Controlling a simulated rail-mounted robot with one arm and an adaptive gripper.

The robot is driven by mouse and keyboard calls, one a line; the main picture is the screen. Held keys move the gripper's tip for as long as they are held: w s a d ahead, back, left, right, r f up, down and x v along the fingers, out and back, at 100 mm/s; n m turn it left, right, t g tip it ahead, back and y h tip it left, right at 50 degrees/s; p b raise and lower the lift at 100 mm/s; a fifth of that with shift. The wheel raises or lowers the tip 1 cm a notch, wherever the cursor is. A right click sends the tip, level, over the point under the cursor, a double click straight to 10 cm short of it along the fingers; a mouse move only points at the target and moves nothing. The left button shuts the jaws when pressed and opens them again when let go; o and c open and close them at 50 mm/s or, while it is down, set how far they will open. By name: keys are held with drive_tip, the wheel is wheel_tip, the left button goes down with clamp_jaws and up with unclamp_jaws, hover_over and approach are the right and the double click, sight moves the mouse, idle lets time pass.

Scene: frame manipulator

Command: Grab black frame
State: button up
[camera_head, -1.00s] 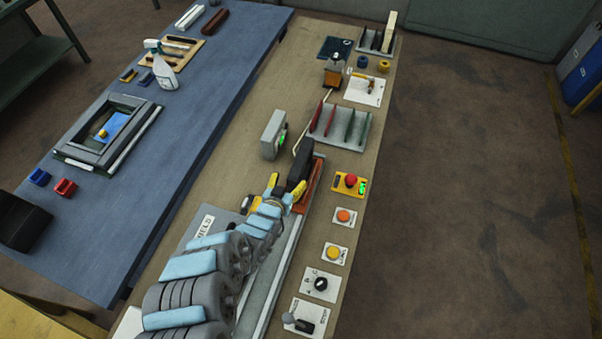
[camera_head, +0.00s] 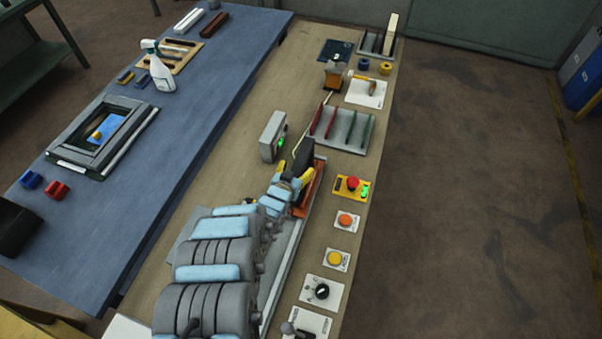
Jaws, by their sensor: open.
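A dark grey rectangular frame (camera_head: 85,158) lies on the blue table at the left, around a blue panel with a small yellow piece on it. I cannot tell whether it is the black frame. My arm reaches up the middle of the beige bench. My gripper (camera_head: 298,170), with yellow parts and a black block-shaped part, is at its far end, over the orange-brown strip. It is open, well to the right of the grey frame and just below the rack (camera_head: 358,138) with red and green upright slats. The fingertips are small and partly hidden.
A grey box with a green light (camera_head: 272,137) stands close left of my gripper. A red-button yellow box (camera_head: 352,187) and other controls line the right bench edge. A spray bottle (camera_head: 159,70) stands on the blue table. A second rack (camera_head: 379,44) is at the far end.

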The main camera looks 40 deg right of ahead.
sight(301, 162)
drive_tip(key=shift+w+d+f, duration=0.2)
drive_tip(key=shift+d+f, duration=0.05)
drive_tip(key=shift+d, duration=0.15)
drive_tip(key=shift+d, duration=0.1)
drive_tip(key=shift+x, duration=1.25)
drive_tip(key=shift+w+d+f, duration=0.3)
drive_tip(key=shift+w+d, duration=0.1)
drive_tip(key=shift+d, duration=0.15)
drive_tip(key=shift+w+d+f+b, duration=0.15)
drive_tip(key=shift+w+d+b, duration=0.15)
drive_tip(key=shift+w+d, duration=0.1)
clamp_jaws()
